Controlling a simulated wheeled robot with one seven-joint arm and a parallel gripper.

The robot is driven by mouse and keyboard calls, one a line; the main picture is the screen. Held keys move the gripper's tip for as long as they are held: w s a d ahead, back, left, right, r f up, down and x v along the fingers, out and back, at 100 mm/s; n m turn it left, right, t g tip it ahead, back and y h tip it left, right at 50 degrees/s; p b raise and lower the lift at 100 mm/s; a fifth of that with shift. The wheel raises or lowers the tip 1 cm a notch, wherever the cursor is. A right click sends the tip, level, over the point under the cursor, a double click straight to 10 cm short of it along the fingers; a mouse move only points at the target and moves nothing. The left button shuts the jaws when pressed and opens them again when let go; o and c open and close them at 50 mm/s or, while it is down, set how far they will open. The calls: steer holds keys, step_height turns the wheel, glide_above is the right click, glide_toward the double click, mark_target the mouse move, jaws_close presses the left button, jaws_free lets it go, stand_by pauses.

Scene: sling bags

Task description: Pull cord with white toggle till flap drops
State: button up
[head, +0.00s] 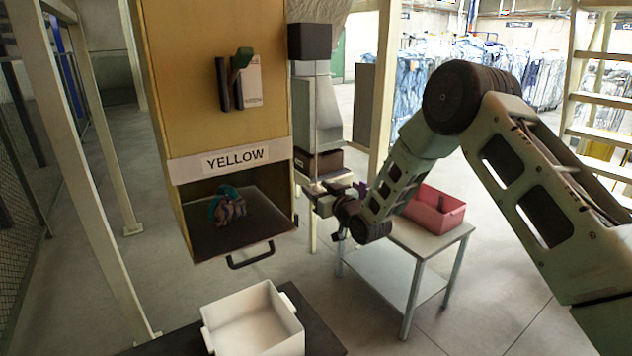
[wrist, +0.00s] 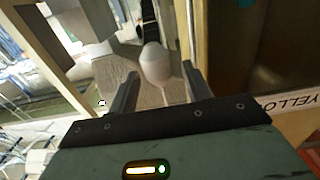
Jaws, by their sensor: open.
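In the wrist view a pale, rounded toggle (wrist: 154,64) shows between the fingers of my gripper (wrist: 161,72). The fingers are open and apart from each other; I cannot tell whether either touches the toggle. A thin pale strand, perhaps the cord (wrist: 187,40), shows near the right finger. In the head view my gripper (head: 338,208) is just right of the yellow-brown cabinet (head: 190,90), below a grey hanging chute or bag (head: 316,110) with a dark lower end. I cannot tell which part is the flap.
The cabinet's "YELLOW" label (head: 236,160) is above an open bay with a dark floor (head: 265,215) bearing a teal and dark bundle (head: 228,205). A white bin (head: 208,335) stands below. A pink bin (head: 425,215) sits on a metal table (head: 440,240). Posts stand left.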

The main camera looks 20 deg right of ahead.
steer(key=shift+w+a, duration=0.25)
steer(key=shift+w, duration=0.45)
steer(key=shift+c, duration=0.3)
